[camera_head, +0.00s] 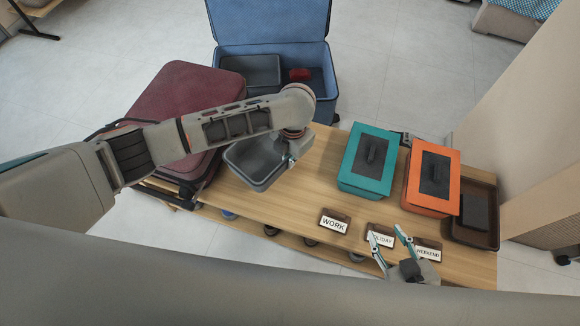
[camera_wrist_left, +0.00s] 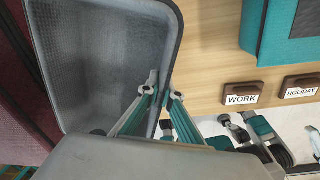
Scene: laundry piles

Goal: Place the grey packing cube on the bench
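The grey packing cube (camera_head: 250,177) is an open-topped box at the left part of the wooden bench (camera_head: 310,180), beside the maroon suitcase. My left gripper (camera_head: 289,157) is at its right wall. In the left wrist view my left gripper's fingers (camera_wrist_left: 163,88) straddle the wall of the cube (camera_wrist_left: 110,50), one inside and one outside, closed on it. The cube looks empty. Whether its underside touches the bench is hidden. My right gripper (camera_head: 387,235) is open and empty near the bench's front edge, by the tags.
A teal box (camera_head: 350,180) and an orange box (camera_head: 412,198) stand on the right, beside a brown tray (camera_head: 487,236). WORK (camera_head: 334,222), HOLIDAY and WEEKEND tags line the front. A maroon suitcase (camera_head: 185,95) is left; an open blue suitcase (camera_head: 270,25) is behind. Mid-bench is clear.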

